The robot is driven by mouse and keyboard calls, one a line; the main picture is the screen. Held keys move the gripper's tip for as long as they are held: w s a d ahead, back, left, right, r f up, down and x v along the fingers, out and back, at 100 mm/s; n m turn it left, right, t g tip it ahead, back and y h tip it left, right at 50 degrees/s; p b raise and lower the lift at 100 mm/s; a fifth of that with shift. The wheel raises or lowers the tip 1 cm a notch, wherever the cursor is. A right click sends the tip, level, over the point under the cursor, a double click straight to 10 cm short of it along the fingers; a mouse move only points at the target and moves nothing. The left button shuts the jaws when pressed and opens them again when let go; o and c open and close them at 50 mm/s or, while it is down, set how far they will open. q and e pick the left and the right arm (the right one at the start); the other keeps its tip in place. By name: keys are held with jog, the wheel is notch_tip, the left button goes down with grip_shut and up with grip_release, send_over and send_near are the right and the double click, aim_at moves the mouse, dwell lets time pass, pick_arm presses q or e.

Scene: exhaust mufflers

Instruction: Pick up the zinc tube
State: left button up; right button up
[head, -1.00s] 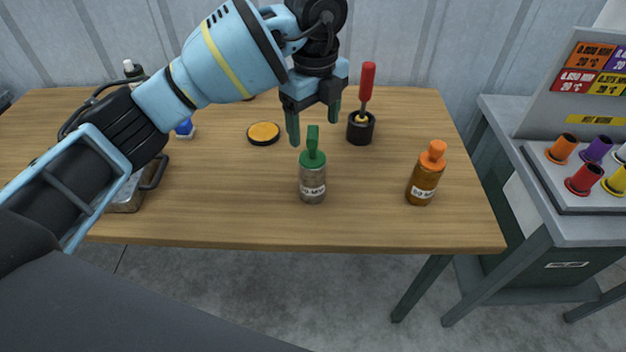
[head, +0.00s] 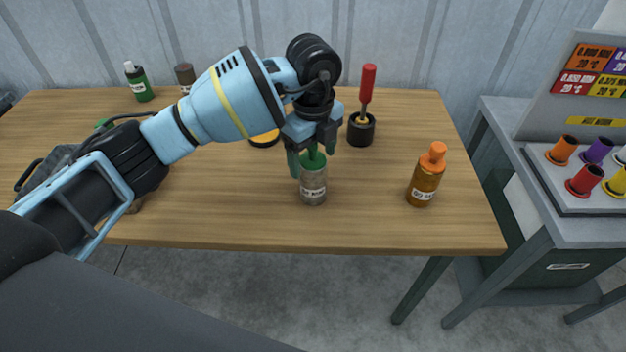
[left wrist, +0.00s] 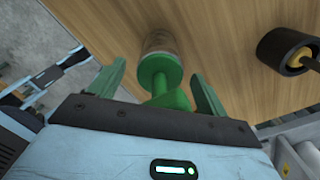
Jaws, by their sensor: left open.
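The grey tube with a green cap and flat green top, which I take to be the zinc tube (head: 313,186), stands upright on the wooden table (head: 240,215). It has a white label on its front, too small to read surely. My left gripper (head: 311,155) is open above it, fingers pointing down on either side of the green top. In the left wrist view the tube's green cap (left wrist: 160,70) and top lie between the two spread green fingers (left wrist: 160,90), with room on both sides. My right gripper is not in view.
An orange-capped amber bottle (head: 425,178) stands to the right. Behind is a black holder (head: 361,132) with a red-handled tool (head: 367,85). A yellow disc (head: 264,139) lies partly behind my arm. A green bottle (head: 139,84) stands at the back left.

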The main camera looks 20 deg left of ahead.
pick_arm(q)
jog(key=shift+r, duration=0.1)
jog(key=c, duration=1.4)
jog(key=shift+r, duration=0.1)
